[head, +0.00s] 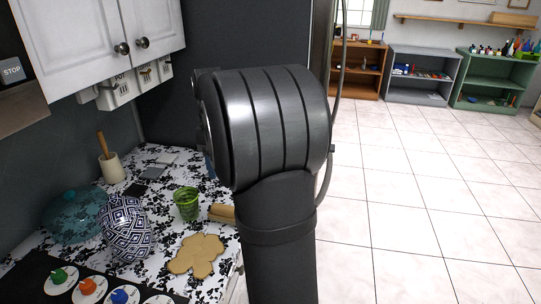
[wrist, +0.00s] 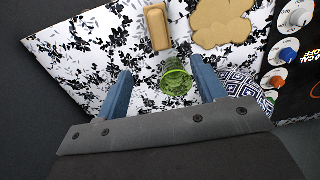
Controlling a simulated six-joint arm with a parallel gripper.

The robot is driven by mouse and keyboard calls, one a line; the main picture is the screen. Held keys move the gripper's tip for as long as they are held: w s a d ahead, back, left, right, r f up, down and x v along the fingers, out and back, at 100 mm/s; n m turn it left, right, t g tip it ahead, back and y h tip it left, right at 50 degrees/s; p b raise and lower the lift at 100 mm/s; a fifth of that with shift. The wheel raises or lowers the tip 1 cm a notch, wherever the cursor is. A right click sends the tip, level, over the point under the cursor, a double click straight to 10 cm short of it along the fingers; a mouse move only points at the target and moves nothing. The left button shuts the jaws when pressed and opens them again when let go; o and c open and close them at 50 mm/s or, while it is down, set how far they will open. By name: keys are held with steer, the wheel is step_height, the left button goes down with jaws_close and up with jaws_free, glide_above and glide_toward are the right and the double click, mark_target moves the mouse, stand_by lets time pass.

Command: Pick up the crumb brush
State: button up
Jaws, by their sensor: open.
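My gripper (wrist: 161,66) is open in the wrist view, its two blue fingers spread above the patterned counter, with nothing held. A tan, rounded block-like thing (wrist: 157,27) lies on the counter beyond the fingertips; it may be the crumb brush, but no bristles show. In the head view a tan piece (head: 222,213), partly hidden by my arm, lies right of the green cup. The green cup (wrist: 175,80) shows between my fingers in the wrist view, lower down on the counter. My arm hides most of the gripper in the head view.
A tan flower-shaped board (head: 197,255) lies near the counter's front edge. A blue-and-white vase (head: 126,228), a teal pot (head: 73,216) and a utensil crock (head: 112,168) stand left. White cabinets (head: 101,36) hang above. Stove knobs (head: 88,288) are at front left.

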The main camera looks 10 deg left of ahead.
steer(key=shift+m, duration=0.3)
step_height(320, 180, down, 19)
steer(key=shift+w, duration=0.15)
steer(key=c, duration=1.1)
